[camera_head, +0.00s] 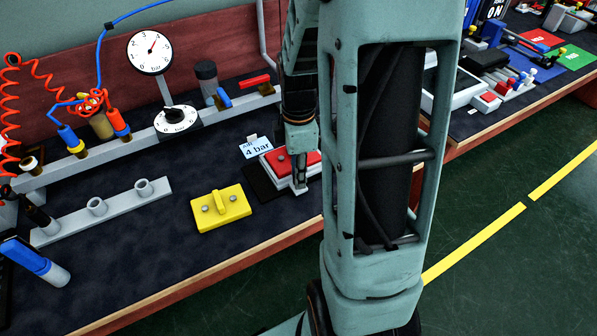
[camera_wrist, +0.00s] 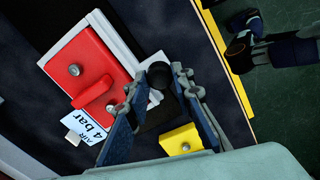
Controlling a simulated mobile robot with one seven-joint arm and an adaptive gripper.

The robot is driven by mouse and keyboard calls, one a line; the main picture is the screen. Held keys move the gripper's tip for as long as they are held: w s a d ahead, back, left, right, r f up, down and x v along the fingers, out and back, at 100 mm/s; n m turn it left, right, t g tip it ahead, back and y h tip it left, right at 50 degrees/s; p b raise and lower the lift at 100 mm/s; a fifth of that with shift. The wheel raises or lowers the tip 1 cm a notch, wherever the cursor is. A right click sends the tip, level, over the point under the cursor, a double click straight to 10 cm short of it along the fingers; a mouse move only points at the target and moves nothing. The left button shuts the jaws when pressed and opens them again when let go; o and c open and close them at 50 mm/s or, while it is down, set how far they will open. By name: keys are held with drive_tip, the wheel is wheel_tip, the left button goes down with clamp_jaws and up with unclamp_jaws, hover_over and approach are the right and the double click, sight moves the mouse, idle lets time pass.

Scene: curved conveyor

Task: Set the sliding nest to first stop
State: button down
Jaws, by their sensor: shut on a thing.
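The sliding nest, as far as I can tell, is the pale base (camera_wrist: 118,38) carrying a red block (camera_wrist: 88,68) with a raised red grip and a silver knob. The red block also shows in the head view (camera_head: 276,160), partly hidden behind my arm. A black strip (camera_wrist: 155,116) lies beside the base, with a round black knob (camera_wrist: 158,74) near its corner. My gripper (camera_wrist: 158,84) has its fingertips on either side of the black knob and is shut on it. In the head view my gripper (camera_head: 299,178) is at the right side of the red block.
A card reading "AIR 4 bar" (camera_wrist: 86,127) lies beside the red block. A yellow plate with a handle (camera_head: 221,208) is on the bench to the left. Gauges and hose fittings stand behind. The bench's front edge (camera_head: 235,258) is close.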

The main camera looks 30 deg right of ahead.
drive_tip(key=d, duration=0.6)
drive_tip(key=d+p, duration=0.1)
drive_tip(key=d, duration=1.1)
drive_tip(key=shift+w+d+p, duration=0.3)
drive_tip(key=c, duration=1.7)
unclamp_jaws()
wheel_tip(320, 180, up, 12)
drive_tip(key=shift+r, duration=0.1)
